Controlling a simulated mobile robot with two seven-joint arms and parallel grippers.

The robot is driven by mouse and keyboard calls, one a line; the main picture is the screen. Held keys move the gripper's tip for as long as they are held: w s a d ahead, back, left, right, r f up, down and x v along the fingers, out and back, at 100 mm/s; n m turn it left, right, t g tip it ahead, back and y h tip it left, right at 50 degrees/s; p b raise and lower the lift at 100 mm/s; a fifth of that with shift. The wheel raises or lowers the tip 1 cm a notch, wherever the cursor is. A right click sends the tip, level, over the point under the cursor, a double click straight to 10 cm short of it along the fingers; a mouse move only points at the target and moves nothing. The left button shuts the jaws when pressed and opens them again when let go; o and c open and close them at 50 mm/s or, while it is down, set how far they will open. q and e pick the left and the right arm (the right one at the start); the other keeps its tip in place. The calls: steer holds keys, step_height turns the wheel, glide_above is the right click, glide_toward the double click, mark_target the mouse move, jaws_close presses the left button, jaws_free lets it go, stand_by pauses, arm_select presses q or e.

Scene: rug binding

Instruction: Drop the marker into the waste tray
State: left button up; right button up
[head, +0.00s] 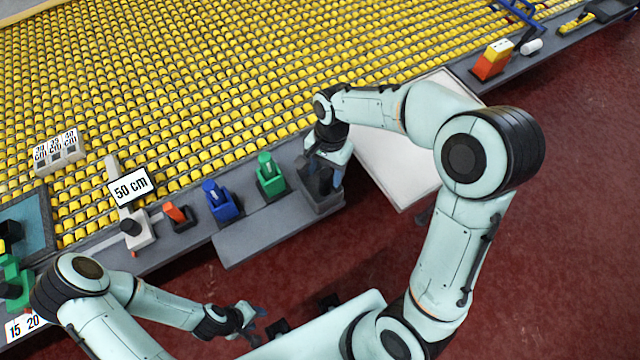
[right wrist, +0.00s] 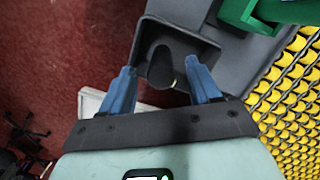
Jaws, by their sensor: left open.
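The waste tray appears to be the dark grey open box (head: 322,203) at the front edge of the bench, and it shows below my right gripper in the right wrist view (right wrist: 209,52). A dark, rounded object, apparently the marker (right wrist: 162,66), shows inside the tray's outline between the blue fingers. My right gripper (head: 325,178) is over the tray, with its fingers (right wrist: 163,84) spread and a gap on each side of the dark object. Whether it touches the tray floor is unclear. My left gripper (head: 252,318) is open and empty, low at the front, away from the bench.
A green holder (head: 270,178), a blue holder (head: 221,203) and a red-orange piece (head: 176,213) stand left of the tray. A white panel (head: 400,180) lies to its right. A 50 cm sign (head: 131,187) stands further left. Yellow loops (head: 200,90) fill the bed behind.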

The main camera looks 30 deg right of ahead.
steer(key=shift+r, duration=0.1)
arm_select(q)
steer(key=shift+w+r+p, duration=0.85)
steer(key=shift+r, duration=0.3)
arm_select(e)
step_height(320, 180, up, 13)
steer(key=w+d, duration=0.1)
steer(key=shift+d, duration=0.35)
